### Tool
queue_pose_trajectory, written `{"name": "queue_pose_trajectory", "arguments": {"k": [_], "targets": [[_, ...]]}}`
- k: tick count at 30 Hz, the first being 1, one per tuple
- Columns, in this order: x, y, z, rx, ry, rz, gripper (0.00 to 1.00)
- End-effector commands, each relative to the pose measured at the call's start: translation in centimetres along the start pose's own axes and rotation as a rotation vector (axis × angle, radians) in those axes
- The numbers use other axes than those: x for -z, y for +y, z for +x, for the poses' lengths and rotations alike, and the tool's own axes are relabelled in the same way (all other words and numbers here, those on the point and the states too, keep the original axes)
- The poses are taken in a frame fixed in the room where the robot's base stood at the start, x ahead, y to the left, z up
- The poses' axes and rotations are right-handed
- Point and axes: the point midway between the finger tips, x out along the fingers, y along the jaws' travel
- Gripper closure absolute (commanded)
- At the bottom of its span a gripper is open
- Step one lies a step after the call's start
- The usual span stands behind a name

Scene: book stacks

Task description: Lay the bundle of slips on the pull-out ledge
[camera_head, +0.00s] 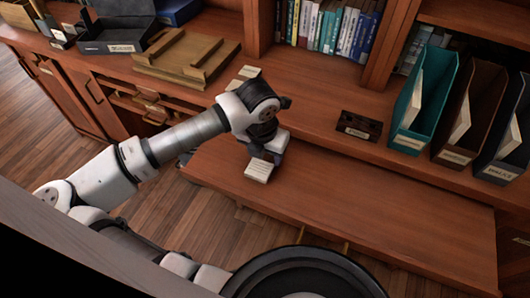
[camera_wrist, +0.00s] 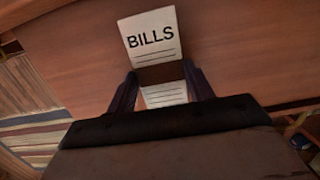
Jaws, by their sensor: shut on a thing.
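The bundle of slips (camera_head: 258,171) is white paper with ruled lines, held low over the left part of the pull-out ledge (camera_head: 370,209). In the wrist view the bundle (camera_wrist: 151,45) reads BILLS, with a brown band across its middle. My gripper (camera_wrist: 163,85) is shut on it, one finger on each side near the band. In the head view my gripper (camera_head: 262,150) is partly hidden by my wrist. I cannot tell whether the bundle touches the ledge. The ledge is reddish wood and otherwise bare.
Teal, brown and dark file holders (camera_head: 424,100) stand on the counter at right. A small dark labelled box (camera_head: 359,126) sits behind the ledge. A wooden tray (camera_head: 188,57) and a pale card (camera_head: 247,72) lie at back left. The ledge's middle and right are clear.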

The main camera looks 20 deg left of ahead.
Motion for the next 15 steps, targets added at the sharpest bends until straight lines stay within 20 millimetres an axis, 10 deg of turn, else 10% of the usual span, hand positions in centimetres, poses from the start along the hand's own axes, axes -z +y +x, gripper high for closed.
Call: {"name": "queue_pose_trajectory", "arguments": {"k": [15], "targets": [[0.14, 0.0, 1.07, -0.001, -0.001, 0.001, 0.71]]}}
